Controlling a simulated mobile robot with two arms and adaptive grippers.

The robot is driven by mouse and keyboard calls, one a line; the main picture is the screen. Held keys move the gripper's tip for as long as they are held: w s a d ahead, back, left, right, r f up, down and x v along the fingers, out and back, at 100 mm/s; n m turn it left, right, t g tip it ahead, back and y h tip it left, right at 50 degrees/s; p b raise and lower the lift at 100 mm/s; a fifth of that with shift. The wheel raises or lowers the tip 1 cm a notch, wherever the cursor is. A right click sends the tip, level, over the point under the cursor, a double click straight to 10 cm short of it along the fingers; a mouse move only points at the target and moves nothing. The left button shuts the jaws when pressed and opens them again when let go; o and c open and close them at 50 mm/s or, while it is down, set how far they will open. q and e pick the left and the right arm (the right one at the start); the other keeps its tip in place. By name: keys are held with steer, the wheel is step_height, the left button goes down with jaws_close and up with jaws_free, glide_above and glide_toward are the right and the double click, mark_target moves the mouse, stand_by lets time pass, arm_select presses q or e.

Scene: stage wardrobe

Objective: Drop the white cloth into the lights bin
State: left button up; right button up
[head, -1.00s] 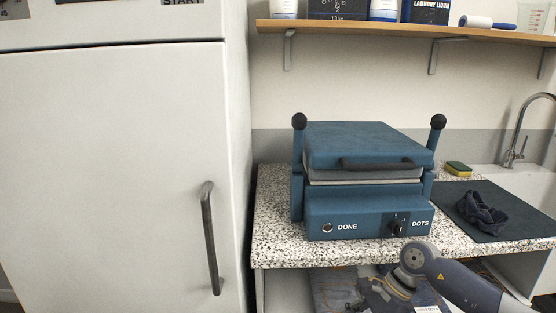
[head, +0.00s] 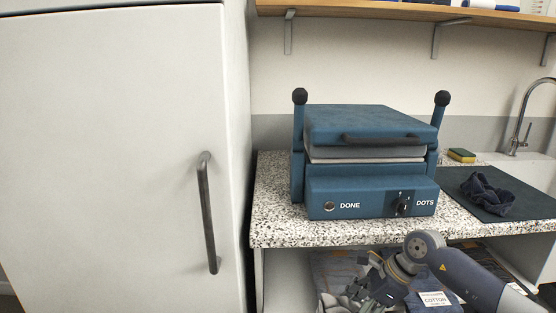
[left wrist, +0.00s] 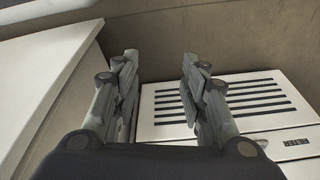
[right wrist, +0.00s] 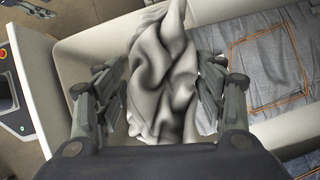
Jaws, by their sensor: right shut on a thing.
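The white cloth (right wrist: 165,80) shows in the right wrist view, bunched up and hanging in folds. My right gripper (right wrist: 162,75) is shut on it, with a finger on each side. In the head view my right gripper (head: 372,285) is low, in front of the shelf space under the counter. Below the cloth in the right wrist view is a pale-walled container (right wrist: 208,12); no lights label is readable on it. My left gripper (left wrist: 158,65) is open and empty, above a white slotted panel (left wrist: 212,102).
Folded denim (right wrist: 265,65) lies to the right of the cloth. A label reading COTTON (head: 433,299) shows under the counter. A blue press (head: 370,190) and a dark cloth (head: 487,192) on a dark mat stand on the speckled counter (head: 275,222). A white cabinet (head: 110,150) fills the left.

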arm_select(q)
steer(key=shift+w+r+b, duration=0.2)
steer(key=shift+r+b, duration=0.3)
steer(key=shift+r, duration=1.85)
arm_select(e)
steer(key=shift+f, duration=1.15)
steer(key=o, duration=0.8)
steer(key=shift+o, duration=0.2)
steer(key=v, duration=1.2)
arm_select(q)
steer(key=shift+s, duration=0.1)
